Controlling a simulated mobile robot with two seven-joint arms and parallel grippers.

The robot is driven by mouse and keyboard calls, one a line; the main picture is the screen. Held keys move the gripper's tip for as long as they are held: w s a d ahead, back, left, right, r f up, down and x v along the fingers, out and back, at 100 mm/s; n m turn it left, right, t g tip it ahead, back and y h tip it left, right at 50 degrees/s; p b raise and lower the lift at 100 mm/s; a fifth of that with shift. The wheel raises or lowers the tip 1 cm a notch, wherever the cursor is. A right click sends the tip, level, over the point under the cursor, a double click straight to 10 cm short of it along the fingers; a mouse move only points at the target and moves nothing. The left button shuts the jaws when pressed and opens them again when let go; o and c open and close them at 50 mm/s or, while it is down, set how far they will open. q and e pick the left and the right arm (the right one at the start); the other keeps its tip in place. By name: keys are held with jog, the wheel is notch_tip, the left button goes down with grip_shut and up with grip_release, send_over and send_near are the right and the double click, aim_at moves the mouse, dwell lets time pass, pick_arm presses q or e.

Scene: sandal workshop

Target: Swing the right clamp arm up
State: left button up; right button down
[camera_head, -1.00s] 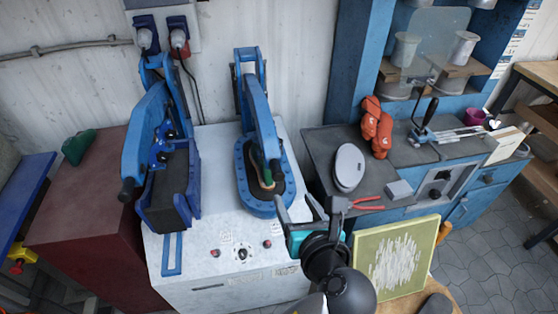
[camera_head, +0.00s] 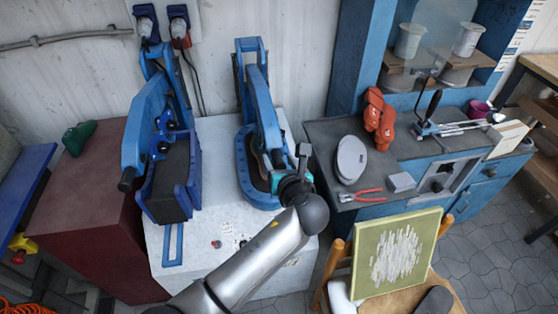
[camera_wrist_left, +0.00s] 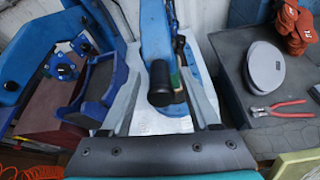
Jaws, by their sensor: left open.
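The right clamp arm (camera_head: 262,105) is a blue lever on the right press. It slopes down over the blue oval press base (camera_head: 244,178). Its black end handle (camera_wrist_left: 160,83) shows in the left wrist view and is hidden behind my gripper in the head view. A green and tan sandal piece (camera_head: 262,163) lies under the arm, partly hidden. My left gripper (camera_head: 290,165) is open at the front end of the arm. In the left wrist view its fingers lie on either side of the handle, with gaps visible. My right gripper is not in view.
The left press (camera_head: 150,115) has its own blue arm. To the right, a dark bench (camera_head: 325,135) carries a grey oval (camera_head: 351,160), red pliers (camera_head: 362,195) and orange pieces (camera_head: 379,118). A chair with a green-framed panel (camera_head: 425,235) stands in front of the bench.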

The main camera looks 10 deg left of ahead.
pick_arm(q)
jog(key=shift+w, duration=0.15)
grip_shut()
dwell(0.4)
dwell(1.0)
